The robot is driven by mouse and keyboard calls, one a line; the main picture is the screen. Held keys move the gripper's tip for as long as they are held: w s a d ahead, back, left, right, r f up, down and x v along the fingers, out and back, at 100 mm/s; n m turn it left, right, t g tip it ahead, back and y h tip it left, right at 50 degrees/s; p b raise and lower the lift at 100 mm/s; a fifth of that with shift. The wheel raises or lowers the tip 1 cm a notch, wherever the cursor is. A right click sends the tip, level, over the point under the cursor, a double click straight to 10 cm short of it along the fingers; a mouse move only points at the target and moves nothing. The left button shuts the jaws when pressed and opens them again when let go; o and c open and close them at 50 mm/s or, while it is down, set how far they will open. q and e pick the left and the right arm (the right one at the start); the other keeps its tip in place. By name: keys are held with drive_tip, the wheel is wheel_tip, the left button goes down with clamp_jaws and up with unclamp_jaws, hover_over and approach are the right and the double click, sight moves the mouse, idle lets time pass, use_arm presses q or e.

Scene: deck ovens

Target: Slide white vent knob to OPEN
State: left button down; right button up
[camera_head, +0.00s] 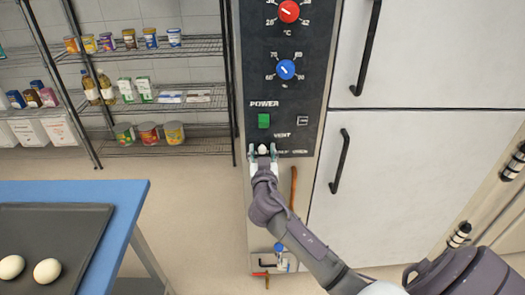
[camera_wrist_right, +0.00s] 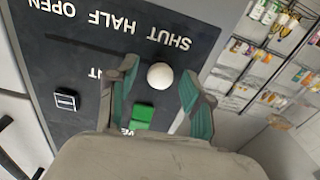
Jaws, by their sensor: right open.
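The white vent knob (camera_head: 263,149) is a small round ball low on the black control panel (camera_head: 285,105). In the right wrist view the knob (camera_wrist_right: 159,76) stands near the word SHUT, at one end of a dark slot. HALF and OPEN are printed farther along, upside down in this view. My right gripper (camera_head: 263,151) is open at the panel, with one finger on each side of the knob; it also shows in the right wrist view (camera_wrist_right: 157,88). I cannot tell whether either finger touches the knob. My left gripper is not in view.
Above are a green power switch (camera_head: 264,120), a blue dial (camera_head: 286,69) and a red dial (camera_head: 289,11). Oven door handles (camera_head: 341,161) stand out at the right. A blue table (camera_head: 136,199) with a dark tray is at lower left, and wire shelves (camera_head: 200,47) stand behind.

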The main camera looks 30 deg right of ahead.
sight(303, 143)
clamp_jaws()
drive_tip(key=s+d, duration=0.2)
drive_tip(key=d, duration=0.1)
drive_tip(key=s+d, duration=0.2)
drive_tip(key=d, duration=0.2)
drive_tip(key=s+d+b, duration=0.1)
drive_tip(key=s+d, duration=0.1)
drive_tip(key=d, duration=0.1)
drive_tip(key=shift+s+d, duration=0.15)
drive_tip(key=shift+d, duration=0.05)
unclamp_jaws()
drive_tip(key=shift+s+d, duration=0.15)
